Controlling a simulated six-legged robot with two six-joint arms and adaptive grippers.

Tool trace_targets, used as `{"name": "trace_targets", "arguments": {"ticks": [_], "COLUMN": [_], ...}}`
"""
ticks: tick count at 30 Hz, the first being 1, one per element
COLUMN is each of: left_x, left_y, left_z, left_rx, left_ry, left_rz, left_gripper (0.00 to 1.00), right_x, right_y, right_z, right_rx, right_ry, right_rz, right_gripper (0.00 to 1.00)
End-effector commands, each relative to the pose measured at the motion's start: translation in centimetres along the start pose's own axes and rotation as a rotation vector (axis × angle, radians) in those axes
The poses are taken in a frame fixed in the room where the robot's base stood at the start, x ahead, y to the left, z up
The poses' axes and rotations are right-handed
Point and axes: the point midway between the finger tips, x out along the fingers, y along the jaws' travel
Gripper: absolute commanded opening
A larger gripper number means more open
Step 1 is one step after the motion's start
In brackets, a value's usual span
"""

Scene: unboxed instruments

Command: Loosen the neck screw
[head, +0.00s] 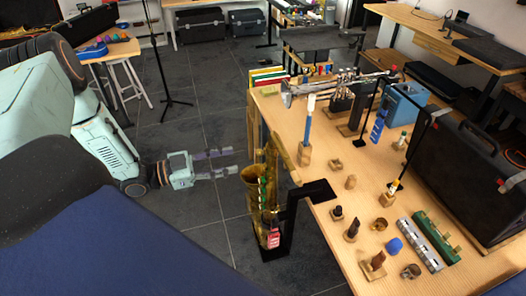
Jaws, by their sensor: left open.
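A brass saxophone (254,193) stands upright on a black stand (290,215) at the table's near left edge. Its bell faces left, and a red tag hangs low on its body. The upper body and neck area overlap the table edge in the picture; the neck screw is too small to make out. My left gripper (231,162) is left of the saxophone's upper part, above the floor. Its fingers are open and empty, point right towards the saxophone and do not appear to touch it. My right gripper is not in view.
The wooden table (330,222) holds mouthpieces, small wooden stands, a trumpet (335,84), a blue box (404,102), a green bar (437,237) and a dark case (460,175). Floor left of the saxophone is clear.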

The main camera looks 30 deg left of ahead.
Motion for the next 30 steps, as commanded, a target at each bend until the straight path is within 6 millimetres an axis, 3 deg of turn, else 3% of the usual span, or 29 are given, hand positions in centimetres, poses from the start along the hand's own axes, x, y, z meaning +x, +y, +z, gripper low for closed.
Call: {"name": "trace_targets", "arguments": {"ticks": [5,18,30], "left_x": [0.5,6.6,7.7], "left_y": [0.2,0.1,0.0], "left_z": [-0.5,-0.5,-0.6], "left_rx": [0.012,0.010,0.010], "left_ry": [0.021,0.019,0.018], "left_rz": [-0.002,-0.001,-0.002], "left_gripper": [0.42,0.42,0.42], "right_x": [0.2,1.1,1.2], "right_y": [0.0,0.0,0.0], "right_z": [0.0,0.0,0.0], "right_rx": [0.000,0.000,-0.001], "right_ry": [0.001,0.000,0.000], "right_rz": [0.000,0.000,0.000], "right_gripper": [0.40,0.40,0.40]}}
